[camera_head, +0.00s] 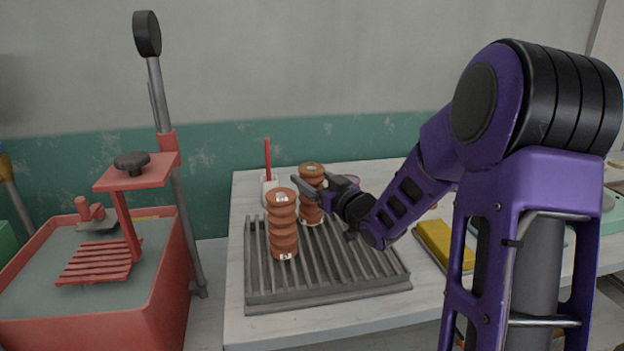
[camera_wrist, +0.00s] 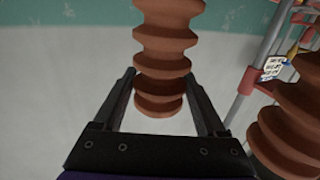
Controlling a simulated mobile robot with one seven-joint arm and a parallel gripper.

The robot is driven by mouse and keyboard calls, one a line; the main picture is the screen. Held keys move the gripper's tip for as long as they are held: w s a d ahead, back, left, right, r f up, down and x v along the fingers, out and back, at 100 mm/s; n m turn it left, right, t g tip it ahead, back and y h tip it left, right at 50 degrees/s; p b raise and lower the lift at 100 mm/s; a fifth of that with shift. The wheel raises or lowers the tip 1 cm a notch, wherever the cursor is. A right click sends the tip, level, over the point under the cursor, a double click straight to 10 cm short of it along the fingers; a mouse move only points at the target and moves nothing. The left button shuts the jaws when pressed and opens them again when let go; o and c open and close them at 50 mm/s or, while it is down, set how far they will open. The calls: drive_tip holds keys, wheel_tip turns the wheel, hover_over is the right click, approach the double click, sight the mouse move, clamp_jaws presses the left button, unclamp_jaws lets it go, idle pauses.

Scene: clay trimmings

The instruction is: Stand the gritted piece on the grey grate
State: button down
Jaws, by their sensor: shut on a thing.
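My gripper (camera_head: 318,184) is shut on the rear brown ribbed clay piece (camera_head: 311,211), which stands upright with a speckled tan top. In the wrist view this held piece (camera_wrist: 165,65) is between the two fingers (camera_wrist: 160,76). Its foot is over the rear part of the grey grate (camera_head: 330,294); I cannot tell whether it touches the bars. A second brown ribbed piece (camera_head: 284,228) stands upright on the grate in front and to the left, with white labels at top and bottom. It also shows at the right of the wrist view (camera_wrist: 285,140). Which piece is gritted is not clear.
A white container with a red upright (camera_head: 268,163) stands behind the grate. A yellow block (camera_head: 444,246) lies to its right. A red tub (camera_head: 95,315) with a red stand is left of the table. The grate's front and right bars are clear.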

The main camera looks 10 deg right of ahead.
drive_tip(key=shift+f, duration=0.1)
unclamp_jaws()
drive_tip(key=shift+r, duration=0.3)
drive_tip(key=v, duration=1.2)
drive_tip(key=shift+p, duration=0.4)
drive_tip(key=shift+f, duration=0.15)
